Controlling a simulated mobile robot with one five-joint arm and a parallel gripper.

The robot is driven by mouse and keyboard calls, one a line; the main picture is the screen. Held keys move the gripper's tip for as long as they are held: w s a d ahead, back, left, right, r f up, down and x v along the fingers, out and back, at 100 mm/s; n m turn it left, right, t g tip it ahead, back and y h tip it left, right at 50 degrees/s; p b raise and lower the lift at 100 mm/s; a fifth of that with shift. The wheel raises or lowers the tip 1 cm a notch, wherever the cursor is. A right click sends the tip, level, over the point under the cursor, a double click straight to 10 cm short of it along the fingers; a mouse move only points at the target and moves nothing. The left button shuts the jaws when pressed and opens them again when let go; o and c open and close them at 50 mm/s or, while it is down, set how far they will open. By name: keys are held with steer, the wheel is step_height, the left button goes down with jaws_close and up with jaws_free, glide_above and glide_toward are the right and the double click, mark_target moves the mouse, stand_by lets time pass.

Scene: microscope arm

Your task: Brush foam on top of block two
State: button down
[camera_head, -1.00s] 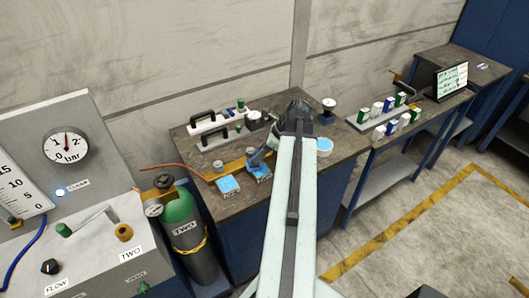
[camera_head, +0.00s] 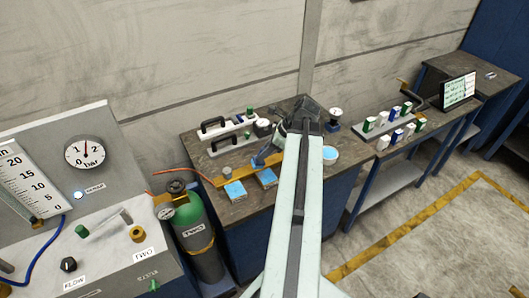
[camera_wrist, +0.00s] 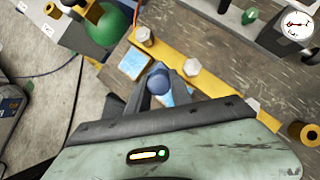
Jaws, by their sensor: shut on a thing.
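Two small blocks with light blue tops, a left one (camera_head: 235,191) and a right one (camera_head: 268,178), stand along the front of the bench. Their labels are too small to read, so I cannot tell which is block two. My gripper (camera_head: 268,153) is shut on a blue-handled tool (camera_wrist: 160,80), apparently the brush, near the right block. Its tip is hidden. In the wrist view one blue top (camera_wrist: 133,63) shows to the left of the fingers; another (camera_wrist: 181,95) is partly covered by them. A round container with light blue contents (camera_head: 330,154) stands to the right of my arm.
A yellow strip with bolts (camera_wrist: 195,75) runs behind the blocks. A green cylinder (camera_head: 192,228) stands left of the bench, by a control panel (camera_head: 110,225).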

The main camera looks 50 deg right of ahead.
mark_target(262, 148)
step_height(262, 148, up, 3)
steer(key=p, duration=0.3)
steer(key=shift+r, duration=0.1)
stand_by(0.3)
